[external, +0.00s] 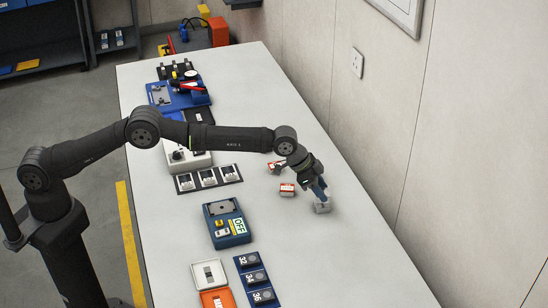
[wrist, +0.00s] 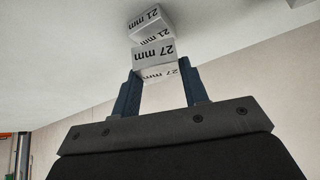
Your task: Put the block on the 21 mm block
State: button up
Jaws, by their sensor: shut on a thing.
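My gripper (wrist: 160,88) is shut on a pale grey block marked 27 mm (wrist: 154,54), which sits between its two blue fingers. The 21 mm block (wrist: 152,27) is just beyond the held block in the wrist view, at a slightly different angle. The two look very close, but I cannot tell whether they touch. In the external view my gripper (external: 320,194) points down near the right side of the table, with grey block surface at its fingertips. The two blocks cannot be told apart there.
Red-and-white boxes (external: 287,190) lie left of my gripper on the white table (external: 350,265). A blue device (external: 227,223), a strip of numbered dark pieces (external: 254,279) and an orange tray (external: 217,298) are farther left. The wall stands to the right. The table's near right area is clear.

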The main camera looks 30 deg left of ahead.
jog(key=shift+f, duration=0.9)
jog(key=o, duration=1.1)
jog(key=shift+f, duration=0.2)
jog(key=shift+c, duration=0.2)
jog(key=shift+r, duration=0.1)
jog(key=shift+s+a+r, duration=0.1)
jog(key=shift+a+r, duration=0.1)
jog(key=shift+r, duration=0.35)
jog(key=v, duration=1.1)
jog(key=shift+f, duration=0.1)
